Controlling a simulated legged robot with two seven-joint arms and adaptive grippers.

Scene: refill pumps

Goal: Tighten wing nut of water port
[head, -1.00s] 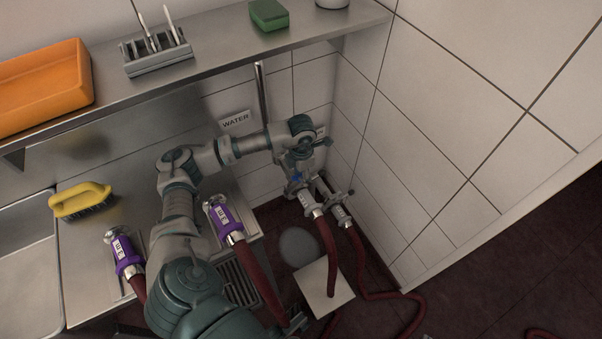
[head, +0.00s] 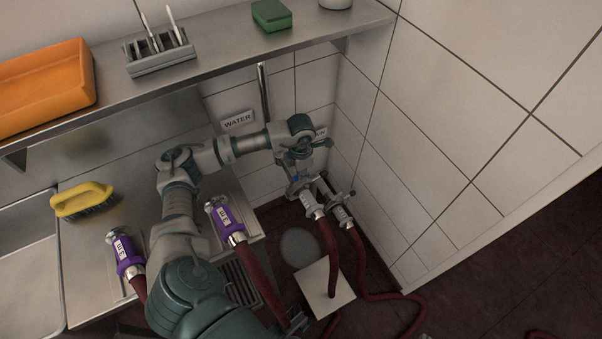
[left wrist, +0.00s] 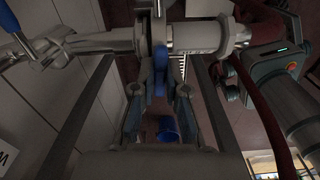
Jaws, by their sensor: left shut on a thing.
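The water port's metal pipe and hose coupling (head: 311,204) stand low in the wall corner, with a dark red hose hanging from it. In the left wrist view the coupling (left wrist: 200,36) lies across the top. A blue wing nut (left wrist: 160,75) sits at the joint, between my left fingertips. My left gripper (head: 297,182) is shut on the wing nut; its fingers show in the left wrist view (left wrist: 158,98). A grey and teal part, likely my right wrist (left wrist: 268,65), shows at the right; its jaw state is unclear.
A second coupling (head: 341,213) with a hose stands close right of the first. A WATER sign (head: 238,121) is on the wall. Two purple-handled hose ends (head: 225,218) (head: 124,255) rest at the counter. A steel shelf (head: 215,58) overhangs the arm. A tiled wall (head: 440,150) bounds the right.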

